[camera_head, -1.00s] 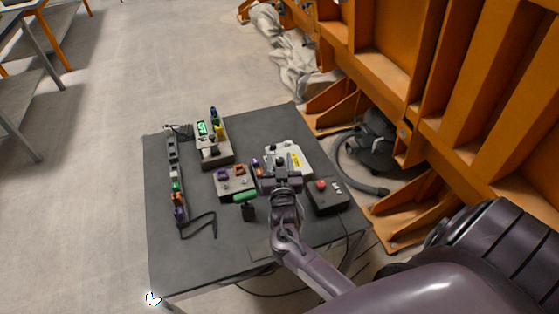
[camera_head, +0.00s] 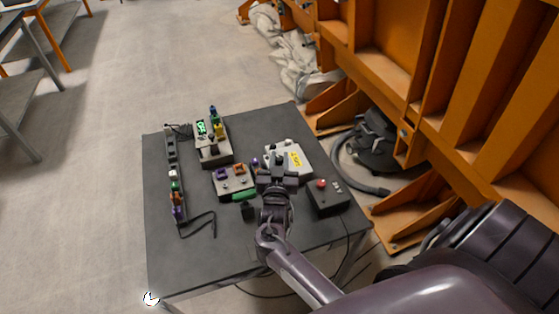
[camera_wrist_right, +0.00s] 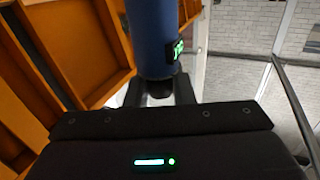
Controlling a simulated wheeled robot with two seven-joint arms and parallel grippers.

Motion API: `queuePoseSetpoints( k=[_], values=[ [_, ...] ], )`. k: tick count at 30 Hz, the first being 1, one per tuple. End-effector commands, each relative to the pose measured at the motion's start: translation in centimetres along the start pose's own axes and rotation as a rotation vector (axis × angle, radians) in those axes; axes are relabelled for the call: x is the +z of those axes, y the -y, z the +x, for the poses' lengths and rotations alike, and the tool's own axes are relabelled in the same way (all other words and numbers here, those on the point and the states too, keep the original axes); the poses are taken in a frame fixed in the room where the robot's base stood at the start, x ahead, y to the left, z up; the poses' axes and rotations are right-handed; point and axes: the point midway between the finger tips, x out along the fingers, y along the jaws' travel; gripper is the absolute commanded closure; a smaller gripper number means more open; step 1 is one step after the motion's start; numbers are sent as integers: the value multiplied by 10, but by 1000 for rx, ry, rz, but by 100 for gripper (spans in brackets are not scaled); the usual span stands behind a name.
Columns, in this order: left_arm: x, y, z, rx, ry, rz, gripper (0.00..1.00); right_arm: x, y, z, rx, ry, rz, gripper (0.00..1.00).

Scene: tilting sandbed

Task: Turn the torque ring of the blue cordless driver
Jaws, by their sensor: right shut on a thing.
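The blue cordless driver (camera_wrist_right: 152,38) shows large at the top of the right wrist view as a blue cylinder with a small lit green display on its right side. Its dark lower end sits between the fingers of my right gripper (camera_wrist_right: 160,92), which is shut on it. The torque ring cannot be made out clearly. In the head view my right gripper (camera_head: 276,164) is over the right part of the table, in front of the white unit; the driver is hard to tell apart there. My left gripper is out of view.
The dark table (camera_head: 205,258) carries a white unit with a yellow label (camera_head: 296,159), a box with a red button (camera_head: 322,184), a block with a green screen (camera_head: 213,153), a small grey box (camera_head: 230,188) and a rail (camera_head: 170,150). Orange framing (camera_head: 470,110) stands right. The table's front left is clear.

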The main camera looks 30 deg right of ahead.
Motion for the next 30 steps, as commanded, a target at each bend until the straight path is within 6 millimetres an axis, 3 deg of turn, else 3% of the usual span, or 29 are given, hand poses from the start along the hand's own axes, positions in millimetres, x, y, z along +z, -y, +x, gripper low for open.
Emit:
queuePoseSetpoints(
  k=[1, 6, 15, 30],
  values=[
    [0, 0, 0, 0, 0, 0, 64, 1, 0, 0, 0, 2, -1, 77],
    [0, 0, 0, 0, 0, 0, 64, 1, 0, 0, 0, 1, -1, 58],
    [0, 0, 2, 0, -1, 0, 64, 1, 0, -4, -1, 1, -1, 58],
    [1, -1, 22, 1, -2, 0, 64, 2, 0, -74, 0, 2, -1, 58]
  ],
)
